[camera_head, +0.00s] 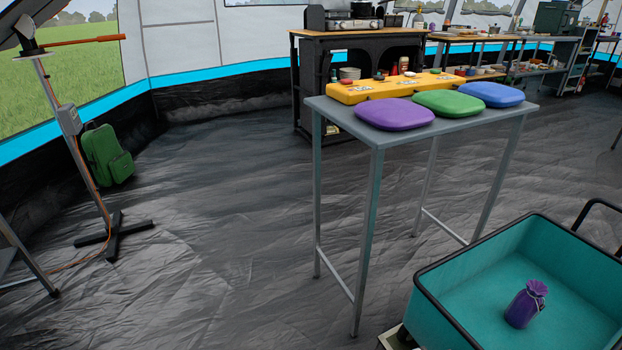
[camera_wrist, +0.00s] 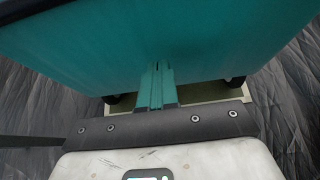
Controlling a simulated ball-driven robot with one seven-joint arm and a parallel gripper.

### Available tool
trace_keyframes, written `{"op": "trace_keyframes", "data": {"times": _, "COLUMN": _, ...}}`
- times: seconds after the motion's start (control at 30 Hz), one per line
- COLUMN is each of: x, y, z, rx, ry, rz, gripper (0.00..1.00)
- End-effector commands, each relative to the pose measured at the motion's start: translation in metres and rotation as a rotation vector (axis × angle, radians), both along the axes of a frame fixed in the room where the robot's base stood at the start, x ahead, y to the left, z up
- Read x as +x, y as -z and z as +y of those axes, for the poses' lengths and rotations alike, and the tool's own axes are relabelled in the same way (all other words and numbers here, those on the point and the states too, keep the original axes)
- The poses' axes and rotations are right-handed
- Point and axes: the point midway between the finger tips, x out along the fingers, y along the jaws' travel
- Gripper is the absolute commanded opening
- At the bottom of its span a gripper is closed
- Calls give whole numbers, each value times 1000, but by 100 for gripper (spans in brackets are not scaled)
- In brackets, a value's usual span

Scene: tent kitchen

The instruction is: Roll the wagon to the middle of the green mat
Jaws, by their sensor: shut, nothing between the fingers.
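The wagon (camera_head: 437,315) is a teal open tub with a black rim at the lower right of the head view, partly cut off by the frame edge. A purple tied pouch (camera_head: 525,305) stands inside it. In the wrist view, the wagon's teal wall (camera_wrist: 80,45) fills the top, with a pale base frame and dark casters below. My gripper (camera_wrist: 157,66) is shut and empty, its fingers pointing at this wall; I cannot tell whether they touch it. I see no green mat on the floor; the only green flat thing is a pad (camera_head: 448,103) on a table.
A green backpack (camera_head: 107,155) and a stand (camera_head: 113,232) are at left. The dark floor between is clear.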

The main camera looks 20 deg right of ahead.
Motion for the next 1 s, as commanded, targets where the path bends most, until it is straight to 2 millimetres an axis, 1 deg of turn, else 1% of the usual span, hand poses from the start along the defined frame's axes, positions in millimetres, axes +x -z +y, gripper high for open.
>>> {"op": "trace_keyframes", "data": {"times": 1.0, "x": 1, "y": 0, "z": -37, "rx": 0, "ry": 1, "rz": 0, "gripper": 0}}
